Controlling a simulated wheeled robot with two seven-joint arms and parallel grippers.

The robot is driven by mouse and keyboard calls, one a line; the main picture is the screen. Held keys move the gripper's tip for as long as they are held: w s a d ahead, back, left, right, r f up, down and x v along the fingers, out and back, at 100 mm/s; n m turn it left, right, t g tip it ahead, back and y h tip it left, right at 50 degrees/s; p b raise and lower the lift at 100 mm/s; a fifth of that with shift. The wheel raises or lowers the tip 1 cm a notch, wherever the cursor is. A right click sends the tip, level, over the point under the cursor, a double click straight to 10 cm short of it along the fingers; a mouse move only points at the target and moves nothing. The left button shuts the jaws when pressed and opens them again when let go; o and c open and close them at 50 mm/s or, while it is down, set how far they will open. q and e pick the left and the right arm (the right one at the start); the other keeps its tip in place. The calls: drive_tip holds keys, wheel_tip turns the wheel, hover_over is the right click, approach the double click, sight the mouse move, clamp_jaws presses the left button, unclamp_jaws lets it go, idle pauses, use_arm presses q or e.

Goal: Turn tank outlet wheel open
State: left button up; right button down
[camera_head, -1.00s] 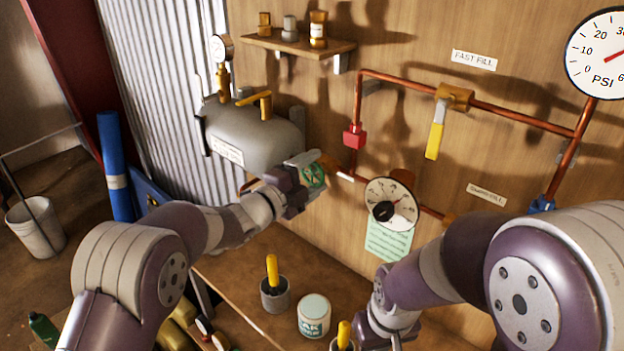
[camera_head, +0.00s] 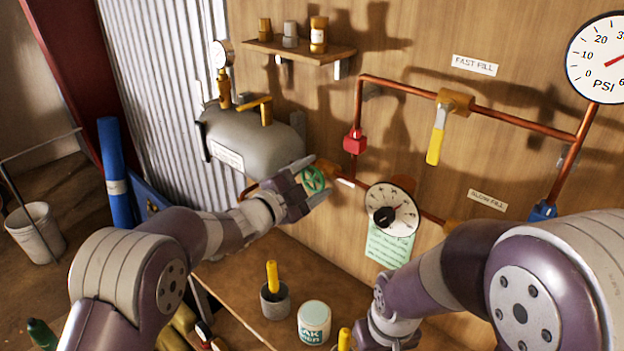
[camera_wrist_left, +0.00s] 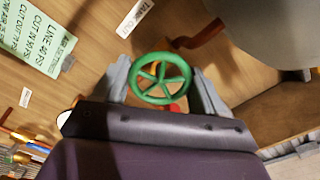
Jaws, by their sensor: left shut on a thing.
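The tank outlet wheel is a small green spoked handwheel (camera_head: 312,181) on the copper pipe near the right end of the grey tank (camera_head: 250,140). My left gripper (camera_head: 309,182) is at the wheel, with one finger on either side of its rim. In the left wrist view the green wheel (camera_wrist_left: 160,78) sits between the two grey fingertips of the left gripper (camera_wrist_left: 160,85), and it is gripped there. My right arm comes in at the lower right of the head view, but its fingers are hidden or out of frame.
A dial gauge (camera_head: 392,211) and green note (camera_head: 389,246) are to the right of the wheel. A yellow lever valve (camera_head: 437,138) is on the upper pipe. Below, a bench (camera_head: 240,262) holds a pot with a yellow handle (camera_head: 274,297) and a labelled can (camera_head: 314,322).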

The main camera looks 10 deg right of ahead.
use_arm(q)
drive_tip(key=o, duration=1)
drive_tip(key=shift+s, duration=0.1)
drive_tip(key=shift+s+a, duration=0.15)
drive_tip(key=shift+a, duration=0.15)
drive_tip(key=b+v, duration=0.4)
drive_tip(key=v, duration=0.8)
